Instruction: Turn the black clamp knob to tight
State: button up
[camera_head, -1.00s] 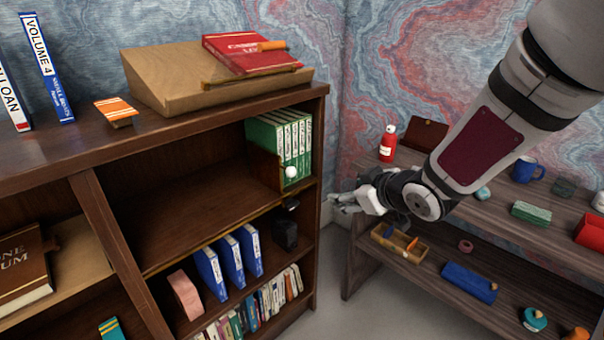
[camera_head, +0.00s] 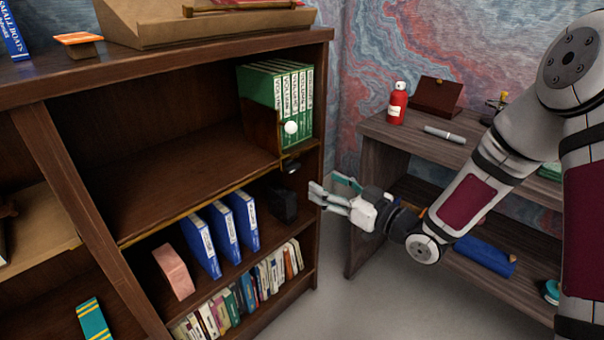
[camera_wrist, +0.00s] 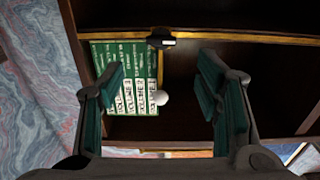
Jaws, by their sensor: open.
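The black clamp knob (camera_head: 292,167) hangs at the front edge of the bookcase shelf, below the green volumes. In the wrist view the black knob (camera_wrist: 160,40) shows at the top centre with a pale mark on it. My gripper (camera_head: 319,197) is open and empty, just right of the bookcase and lower than the knob, apart from it. In the wrist view the two fingers of my gripper (camera_wrist: 163,83) stand wide apart, with the knob beyond them and between them in the picture. The mark's setting is too small to read.
A black box (camera_head: 283,205) and blue binders (camera_head: 226,233) stand on the shelf below. The side table (camera_head: 400,136) is at right, with bare floor between.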

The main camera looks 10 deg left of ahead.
aim_at(296, 168)
jog(key=b+x, duration=0.1)
jog(key=x, duration=0.8)
jog(key=shift+w+a+b, duration=0.15)
jog(key=shift+a+b, duration=0.15)
jog(key=shift+b, duration=0.1)
jog(key=c, duration=1.2)
